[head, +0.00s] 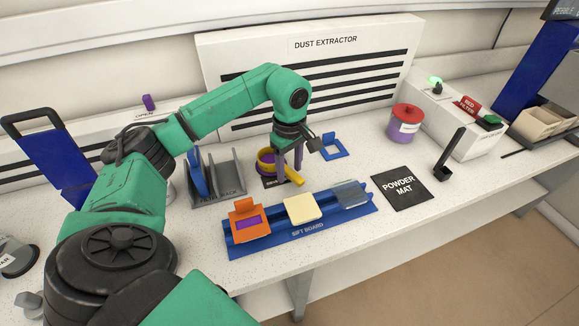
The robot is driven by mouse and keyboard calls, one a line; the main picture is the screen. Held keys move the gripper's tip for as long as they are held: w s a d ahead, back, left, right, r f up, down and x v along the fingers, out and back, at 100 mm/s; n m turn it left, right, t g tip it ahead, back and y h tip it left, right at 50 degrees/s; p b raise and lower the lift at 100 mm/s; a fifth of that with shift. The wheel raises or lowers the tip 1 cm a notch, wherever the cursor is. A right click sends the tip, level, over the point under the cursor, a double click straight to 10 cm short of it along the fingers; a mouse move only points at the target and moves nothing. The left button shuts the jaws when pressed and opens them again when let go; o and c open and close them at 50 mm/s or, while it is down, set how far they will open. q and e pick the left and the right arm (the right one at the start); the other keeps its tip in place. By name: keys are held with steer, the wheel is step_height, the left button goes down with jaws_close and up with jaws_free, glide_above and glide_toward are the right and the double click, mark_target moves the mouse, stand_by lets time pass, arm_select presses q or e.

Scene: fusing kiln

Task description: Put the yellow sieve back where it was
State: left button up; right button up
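The yellow sieve (265,168) is a round ring with a purple inside and a short handle pointing to the lower right. It is at a small black mat (270,183) with white lettering, mostly covered, behind the sift board. My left gripper (289,168) points down at the sieve's handle side. Its two fingers stand apart, with the handle at their tips; I see no clear grip on it. Part of the ring is hidden behind a finger. My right gripper is out of view.
The blue sift board (308,232) carries an orange frame (248,220), a cream tile (301,208) and a glassy blue-grey piece (350,193). A filter rack (217,185) stands left, a blue frame (333,147) behind right. The powder mat (400,187) is empty.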

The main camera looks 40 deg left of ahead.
mark_target(290, 171)
arm_select(q)
steer(key=shift+r, duration=0.2)
step_height(290, 171, up, 5)
steer(key=shift+w+b, duration=0.1)
steer(key=shift+b, duration=0.5)
step_height(290, 171, up, 7)
steer(key=p, duration=0.2)
steer(key=shift+f, duration=0.15)
